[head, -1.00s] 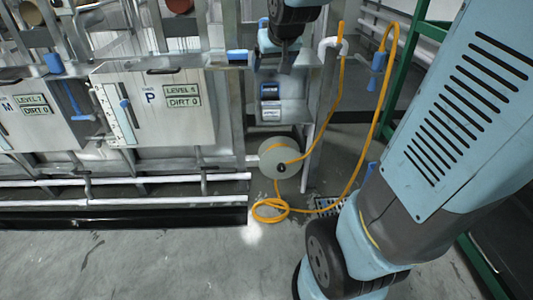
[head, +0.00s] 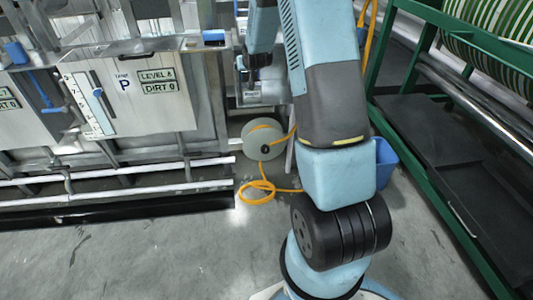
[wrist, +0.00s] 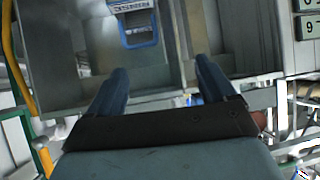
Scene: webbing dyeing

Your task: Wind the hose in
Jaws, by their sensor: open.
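The hose reel (head: 251,143) is a pale grey disc low beside the tank frame, with a dark knob at its middle. Orange hose crosses its face. A loose loop of orange hose (head: 257,198) lies on the floor below the reel. More hose (head: 371,28) hangs behind my arm at the upper right, and a length shows at the left of the wrist view (wrist: 12,55). My gripper (wrist: 161,65) is open, with two blue fingers apart and nothing between them. It is above the reel in the head view, and my arm hides part of the hose.
A blue-framed labelled holder (wrist: 140,38) is on the grey panel ahead of the fingers. Tank P (head: 150,90) stands at left with pipes below. A blue bin (head: 385,165) is behind my arm. A green rack (head: 405,165) stands right. The front floor is clear.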

